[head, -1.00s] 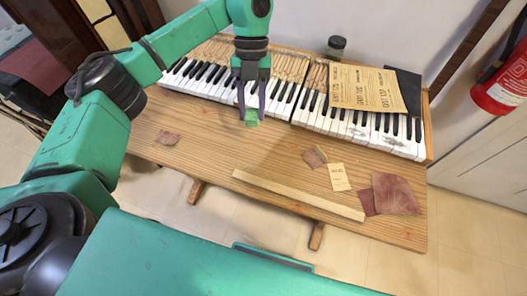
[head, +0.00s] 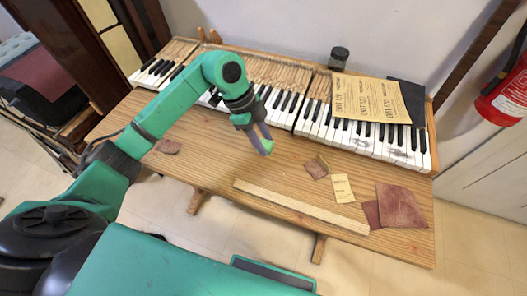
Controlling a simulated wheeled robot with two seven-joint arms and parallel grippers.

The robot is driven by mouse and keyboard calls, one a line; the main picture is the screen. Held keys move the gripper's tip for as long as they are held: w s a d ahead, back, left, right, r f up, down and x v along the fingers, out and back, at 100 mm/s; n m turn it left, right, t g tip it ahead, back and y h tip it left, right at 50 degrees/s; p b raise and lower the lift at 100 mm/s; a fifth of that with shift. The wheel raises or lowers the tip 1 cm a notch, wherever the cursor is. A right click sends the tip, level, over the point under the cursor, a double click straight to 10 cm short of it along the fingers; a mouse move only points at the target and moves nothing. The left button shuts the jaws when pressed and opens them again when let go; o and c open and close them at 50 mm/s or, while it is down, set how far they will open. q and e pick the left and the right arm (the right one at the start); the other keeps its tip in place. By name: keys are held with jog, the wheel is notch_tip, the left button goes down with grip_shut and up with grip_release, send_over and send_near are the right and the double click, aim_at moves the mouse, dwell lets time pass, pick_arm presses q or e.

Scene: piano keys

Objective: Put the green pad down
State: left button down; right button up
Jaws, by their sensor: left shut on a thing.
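The small green pad (head: 267,147) is between the fingertips of my left gripper (head: 261,140). The gripper is shut on it and points down and to the right, in front of the piano keys. The pad appears to be above the wooden table (head: 225,165); whether it touches the wood I cannot tell. My left forearm covers part of the left keys. My right gripper is not in view.
The piano keys (head: 350,133) run along the table's back, with printed sheets (head: 370,97) on top. A wooden strip (head: 300,207), a small yellow card (head: 342,188) and reddish sandpaper pieces (head: 400,205) lie in front. A dark jar (head: 338,58) stands behind. Bare wood lies left of the strip.

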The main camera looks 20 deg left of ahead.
aim_at(263, 160)
pick_arm(q)
notch_tip(263, 160, down, 6)
jog(key=shift+c, duration=2.3)
grip_release()
jog(key=shift+r, duration=0.1)
jog(key=b+v, duration=0.1)
jog(key=v, duration=1.1)
jog(key=shift+d, duration=0.1)
